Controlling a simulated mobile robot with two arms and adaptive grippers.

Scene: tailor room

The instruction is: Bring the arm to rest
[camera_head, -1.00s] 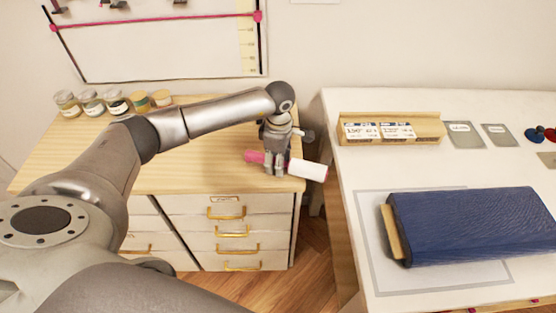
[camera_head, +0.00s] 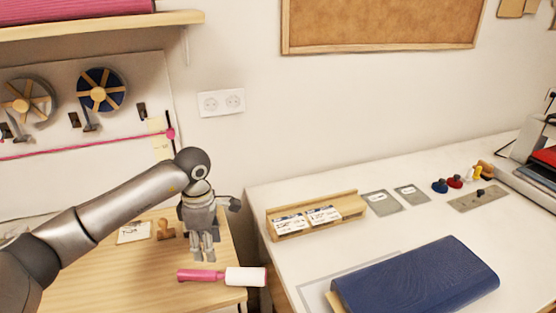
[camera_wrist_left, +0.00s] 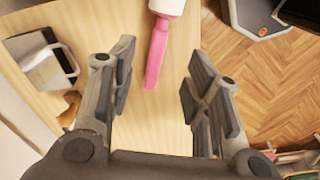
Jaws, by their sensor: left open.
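My left gripper (camera_head: 203,258) points down above the right end of the wooden cabinet top (camera_head: 110,285). In the left wrist view its two fingers (camera_wrist_left: 160,85) are spread apart with nothing between the tips. A lint roller with a pink handle (camera_head: 199,275) and white roll (camera_head: 246,276) lies on the cabinet top near the edge, just in front of the gripper. In the left wrist view the pink handle (camera_wrist_left: 156,55) lies beyond the fingertips, clear of them. My right gripper is in neither view.
The white table (camera_head: 300,290) to the right holds a blue fabric bolt (camera_head: 415,282), a wooden card holder (camera_head: 316,214) and grey plates (camera_head: 381,202). A gap separates cabinet and table.

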